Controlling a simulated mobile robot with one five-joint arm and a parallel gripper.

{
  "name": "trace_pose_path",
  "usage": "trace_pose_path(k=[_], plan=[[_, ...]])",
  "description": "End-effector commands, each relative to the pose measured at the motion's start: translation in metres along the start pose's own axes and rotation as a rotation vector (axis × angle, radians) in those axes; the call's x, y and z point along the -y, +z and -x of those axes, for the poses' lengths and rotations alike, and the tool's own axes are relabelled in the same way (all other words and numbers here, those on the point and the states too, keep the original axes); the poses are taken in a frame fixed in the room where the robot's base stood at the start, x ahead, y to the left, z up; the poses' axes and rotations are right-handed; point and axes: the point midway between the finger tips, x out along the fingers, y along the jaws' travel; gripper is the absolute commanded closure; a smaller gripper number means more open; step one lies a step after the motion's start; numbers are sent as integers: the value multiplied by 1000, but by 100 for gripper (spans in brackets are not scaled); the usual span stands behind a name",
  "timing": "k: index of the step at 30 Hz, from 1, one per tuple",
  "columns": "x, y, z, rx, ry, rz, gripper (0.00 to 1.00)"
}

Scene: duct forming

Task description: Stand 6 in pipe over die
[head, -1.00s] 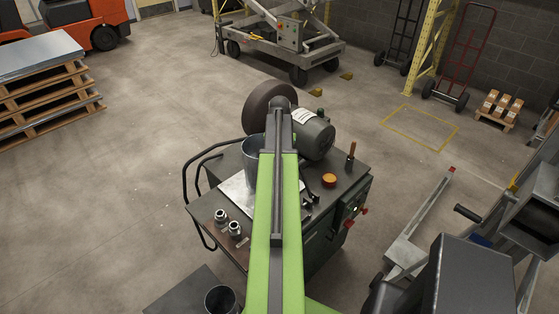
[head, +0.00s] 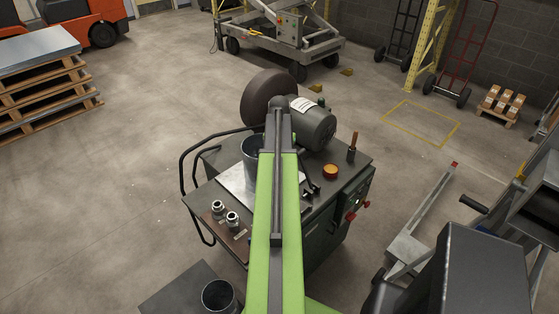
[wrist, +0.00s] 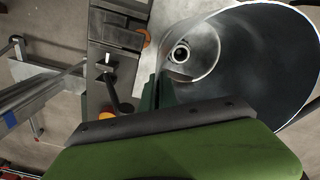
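A grey metal pipe (head: 249,148) stands upright at the light metal plate (head: 236,182) on the bench, partly hidden behind my green arm. In the wrist view the pipe (wrist: 262,70) shows from above as a wide open tube. A small round ring-shaped fitting (wrist: 180,54), apparently the die, shows through its bore, off to the left of the opening. My gripper (wrist: 162,88) has its dark green fingers close together at the pipe's near left wall, seemingly shut on it. The fingertips are hidden in the head view. I cannot tell whether the pipe's lower edge touches the plate.
A grinder-like motor and wheel (head: 312,122) stands behind the pipe. Two metal fittings (head: 232,219) sit at the bench's front left. An orange knob (head: 330,172) and an upright handle (head: 352,148) are at right. Another open pipe (head: 220,298) stands lower left.

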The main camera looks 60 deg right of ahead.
Motion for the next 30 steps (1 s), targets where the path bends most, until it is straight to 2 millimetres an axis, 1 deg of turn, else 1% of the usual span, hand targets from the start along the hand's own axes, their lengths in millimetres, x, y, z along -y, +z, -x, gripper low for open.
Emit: trace_pose_path(k=[14,15,20,30], plan=[[1,0,-7,0,0,1,100],[1,0,-6,0,0,1,92],[1,0,-6,0,0,1,72],[1,0,-4,0,0,2,72]])
